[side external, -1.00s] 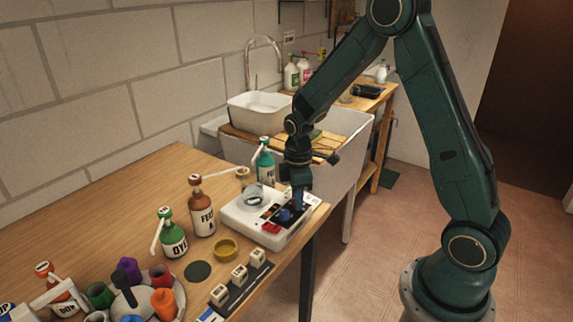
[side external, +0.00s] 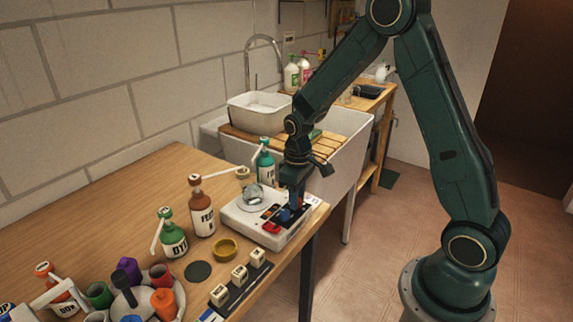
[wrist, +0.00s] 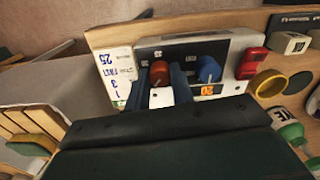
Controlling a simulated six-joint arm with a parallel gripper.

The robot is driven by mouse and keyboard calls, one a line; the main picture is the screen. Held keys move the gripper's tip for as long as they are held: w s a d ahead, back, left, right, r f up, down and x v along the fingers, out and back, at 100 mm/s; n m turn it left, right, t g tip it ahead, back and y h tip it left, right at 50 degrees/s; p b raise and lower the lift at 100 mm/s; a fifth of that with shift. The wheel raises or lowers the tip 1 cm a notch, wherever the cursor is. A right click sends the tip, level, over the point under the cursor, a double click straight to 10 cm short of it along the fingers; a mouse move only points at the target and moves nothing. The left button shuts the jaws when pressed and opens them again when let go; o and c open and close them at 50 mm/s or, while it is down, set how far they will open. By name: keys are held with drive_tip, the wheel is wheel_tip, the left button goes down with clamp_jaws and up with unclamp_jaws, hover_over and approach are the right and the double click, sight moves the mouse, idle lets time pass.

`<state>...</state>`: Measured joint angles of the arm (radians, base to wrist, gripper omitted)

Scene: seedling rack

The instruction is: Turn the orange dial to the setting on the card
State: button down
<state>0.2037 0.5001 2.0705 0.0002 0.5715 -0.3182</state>
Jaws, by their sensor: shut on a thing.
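The orange dial (wrist: 159,70) stands on the dark panel of a white device (wrist: 245,42), between the two blue fingers of my gripper (wrist: 161,78). The fingers are shut on it, and a pale line shows on its near side. In the side external view, my gripper (side external: 293,203) points down over the device (side external: 240,221) and hides the orange dial. A blue dial (wrist: 208,69) sits just right of the fingers, with a small orange number display (wrist: 207,90) below it. A white card (wrist: 116,74) with blue writing, appearing rotated, lies left of the panel; my finger borders it.
A red block-shaped part (wrist: 252,63) is on the device's right end. A glass dish (side external: 252,194) sits on the device. A yellow ring-like cup (side external: 225,250), brown pump bottle (side external: 202,208), green pump bottle (side external: 172,238) and teal bottle (side external: 265,163) stand close by.

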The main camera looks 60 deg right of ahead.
drive_tip(key=m, duration=0.4)
idle(0.4)
drive_tip(key=c, duration=1.2)
unclamp_jaws()
drive_tip(key=shift+r, duration=0.1)
wheel_tip(320, 180, up, 14)
drive_tip(key=shift+f, duration=0.2)
